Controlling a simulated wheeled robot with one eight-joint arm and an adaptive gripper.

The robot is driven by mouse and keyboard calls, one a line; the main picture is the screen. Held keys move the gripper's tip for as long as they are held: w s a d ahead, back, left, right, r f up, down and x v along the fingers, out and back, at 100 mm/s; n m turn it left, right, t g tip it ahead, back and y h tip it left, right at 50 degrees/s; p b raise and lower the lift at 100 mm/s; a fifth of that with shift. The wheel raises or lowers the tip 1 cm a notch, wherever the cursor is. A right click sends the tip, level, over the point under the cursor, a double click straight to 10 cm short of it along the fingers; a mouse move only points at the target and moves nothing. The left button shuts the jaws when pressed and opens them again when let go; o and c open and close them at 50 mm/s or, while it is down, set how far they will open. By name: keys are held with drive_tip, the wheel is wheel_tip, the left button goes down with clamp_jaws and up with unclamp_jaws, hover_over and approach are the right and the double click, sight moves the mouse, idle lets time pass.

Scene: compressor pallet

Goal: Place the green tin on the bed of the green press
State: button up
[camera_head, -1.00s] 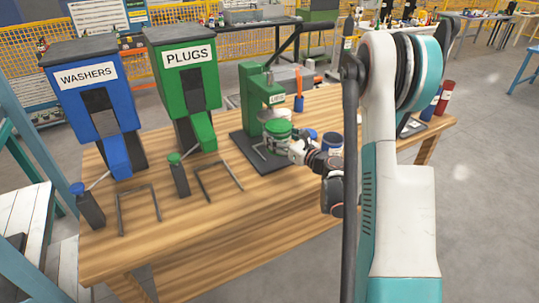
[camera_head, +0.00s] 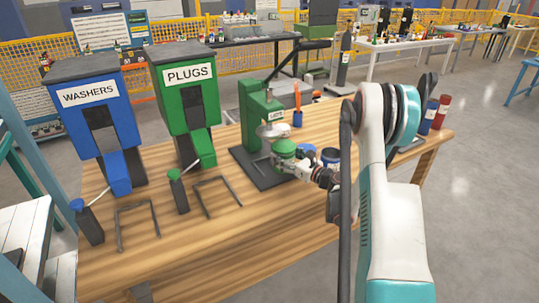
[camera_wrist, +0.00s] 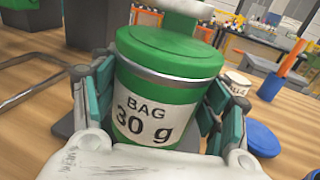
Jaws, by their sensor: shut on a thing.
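The green tin (camera_head: 284,148) has a green lid and a white label reading "BAG 30 g"; it fills the middle of the wrist view (camera_wrist: 160,95). My gripper (camera_head: 296,163) is shut on it, with a finger on each side of the tin in the wrist view (camera_wrist: 158,100). The green press (camera_head: 252,105) stands on the table with its dark flat bed (camera_head: 254,173) below. The tin is upright beside the press's pale round ram plate (camera_head: 273,130), over the right part of the bed. I cannot tell whether it touches the bed.
The blue WASHERS dispenser (camera_head: 95,120) and green PLUGS dispenser (camera_head: 186,105) stand left of the press. Two wire frames (camera_head: 217,197) lie in front. The wooden table's (camera_head: 200,245) front is clear.

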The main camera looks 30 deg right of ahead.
drive_tip(key=b+x, duration=0.1)
drive_tip(key=x, duration=0.7)
drive_tip(key=shift+f+b, duration=0.1)
drive_tip(key=shift+b, duration=0.2)
wheel_tip(320, 180, down, 3)
drive_tip(key=shift+f+b, duration=0.25)
drive_tip(key=shift+b, duration=0.75)
drive_tip(key=shift+s, duration=0.1)
drive_tip(key=o, duration=1.1)
